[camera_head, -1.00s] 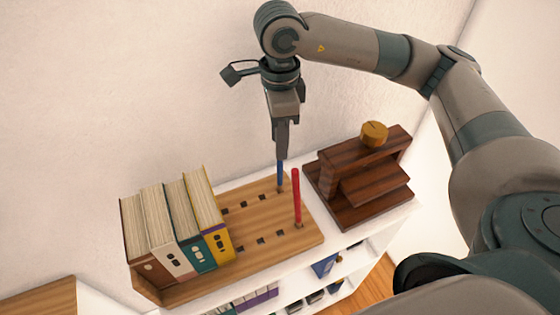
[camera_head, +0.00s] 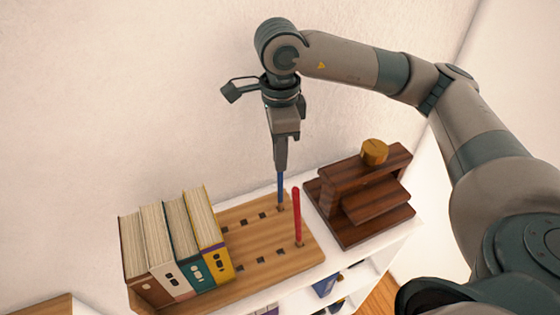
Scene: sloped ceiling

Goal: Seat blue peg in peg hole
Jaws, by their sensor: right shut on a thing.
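The blue peg (camera_head: 280,190) is thin and upright below my right gripper (camera_head: 281,170). The gripper points down and is shut on its upper part. The peg's lower end meets the wooden peg board (camera_head: 266,228) at the right end of the back row of holes. I cannot tell how deep it sits in that hole. A red peg (camera_head: 297,215) stands upright at the right end of the front row. The other visible holes are empty dark squares. My left gripper is not in view.
Several books (camera_head: 178,245) stand on the board's left end. A dark brown wooden stand (camera_head: 375,190) with a round yellowish knob (camera_head: 374,152) is close by on the right. A plain wall rises behind. The white shelf top (camera_head: 386,240) has little free room.

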